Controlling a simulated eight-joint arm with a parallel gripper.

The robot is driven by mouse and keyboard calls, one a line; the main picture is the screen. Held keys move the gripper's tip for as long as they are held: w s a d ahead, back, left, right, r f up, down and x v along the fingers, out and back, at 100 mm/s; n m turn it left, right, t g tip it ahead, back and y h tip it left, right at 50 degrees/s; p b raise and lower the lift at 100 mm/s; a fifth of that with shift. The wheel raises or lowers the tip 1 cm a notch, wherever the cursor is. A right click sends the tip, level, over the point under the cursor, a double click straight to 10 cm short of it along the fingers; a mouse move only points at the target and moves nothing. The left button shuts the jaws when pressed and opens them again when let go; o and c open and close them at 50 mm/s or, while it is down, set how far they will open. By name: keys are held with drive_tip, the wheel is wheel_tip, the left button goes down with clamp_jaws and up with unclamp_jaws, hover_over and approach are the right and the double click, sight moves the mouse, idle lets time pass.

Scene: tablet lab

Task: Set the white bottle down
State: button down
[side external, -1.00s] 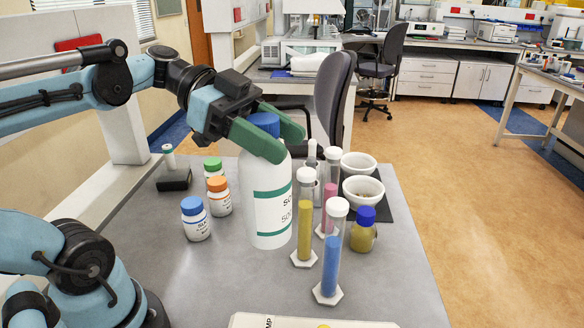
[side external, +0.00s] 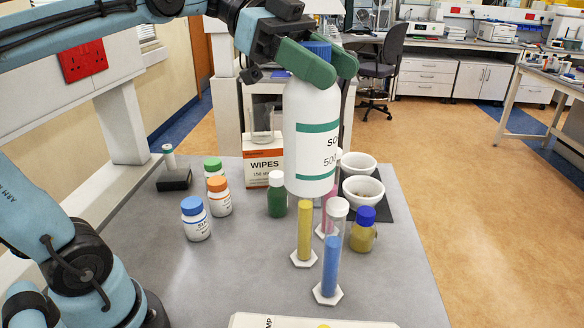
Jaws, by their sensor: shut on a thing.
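The white bottle (side external: 308,125) has a blue cap, a green-banded label and black print, and is close to upright. My gripper (side external: 334,73) has its green fingers shut around the bottle's cap and neck. The bottle appears held in the air, its base in front of the upper parts of the yellow and pink tubes in the picture. It hides part of what stands behind it. The grey table (side external: 240,270) lies below.
Tubes of yellow (side external: 305,232), blue (side external: 331,265) and pink (side external: 328,215) stand near a blue-capped jar (side external: 363,232), a green bottle (side external: 277,197) and white bowls (side external: 363,192). A wipes box (side external: 262,165) stands behind. Small bottles (side external: 196,220) stand left. The front-left tabletop is clear.

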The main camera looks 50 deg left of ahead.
drive_tip(key=w+d+f+m+g, duration=0.3)
drive_tip(key=w+d+m+g, duration=0.2)
drive_tip(key=w+d, duration=0.6)
wheel_tip(320, 180, down, 21)
drive_tip(key=s+d, duration=0.1)
drive_tip(key=shift+s+d+r, duration=0.15)
drive_tip(key=shift+s+d, duration=0.1)
drive_tip(key=shift+s, duration=0.1)
idle(0.5)
drive_tip(key=shift+c, duration=2.4)
unclamp_jaws()
drive_tip(key=shift+f, duration=0.2)
